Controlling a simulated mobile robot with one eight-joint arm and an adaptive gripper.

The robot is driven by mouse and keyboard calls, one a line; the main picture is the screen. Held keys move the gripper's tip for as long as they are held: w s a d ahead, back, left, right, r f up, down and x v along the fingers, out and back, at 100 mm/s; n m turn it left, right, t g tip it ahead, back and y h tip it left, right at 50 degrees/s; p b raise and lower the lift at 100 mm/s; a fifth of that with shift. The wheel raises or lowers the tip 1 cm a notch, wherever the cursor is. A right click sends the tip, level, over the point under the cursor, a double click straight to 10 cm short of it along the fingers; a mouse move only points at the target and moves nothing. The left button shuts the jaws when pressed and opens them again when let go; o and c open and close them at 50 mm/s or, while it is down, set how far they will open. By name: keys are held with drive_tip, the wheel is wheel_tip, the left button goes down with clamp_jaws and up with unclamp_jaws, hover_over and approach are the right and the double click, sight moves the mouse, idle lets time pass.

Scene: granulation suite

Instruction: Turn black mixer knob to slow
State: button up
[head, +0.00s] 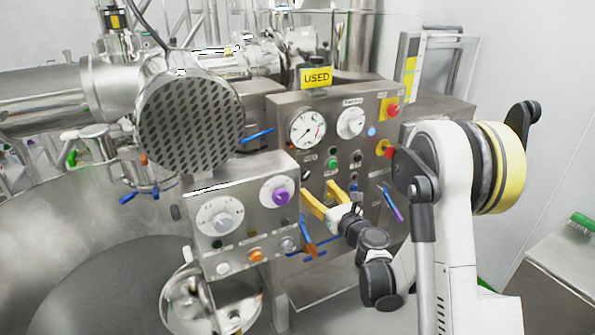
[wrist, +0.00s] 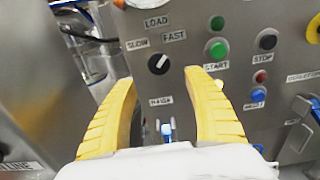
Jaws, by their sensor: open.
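The black mixer knob (wrist: 158,64) is a small round selector on the grey metal panel in the wrist view. It has a white pointer line that looks turned to the upper right, toward the FAST label (wrist: 174,36). The SLOW label (wrist: 137,43) is at its upper left and LOAD (wrist: 156,21) is above it. My gripper (wrist: 160,82) is open and empty, its yellow fingers on either side below the knob, apart from it.
A green START button (wrist: 216,48) and a black STOP button (wrist: 266,40) lie right of the knob. In the head view, a nearer control box (head: 243,222) with dials stands left of my gripper. A red button (head: 393,110) is at the panel's upper right.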

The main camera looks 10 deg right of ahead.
sight(304, 177)
drive_tip(key=x, duration=0.9)
drive_tip(key=shift+w+a+r, duration=0.1)
drive_tip(key=shift+w+a, duration=0.05)
drive_tip(key=shift+c, duration=0.6)
drive_tip(key=c, duration=1.1)
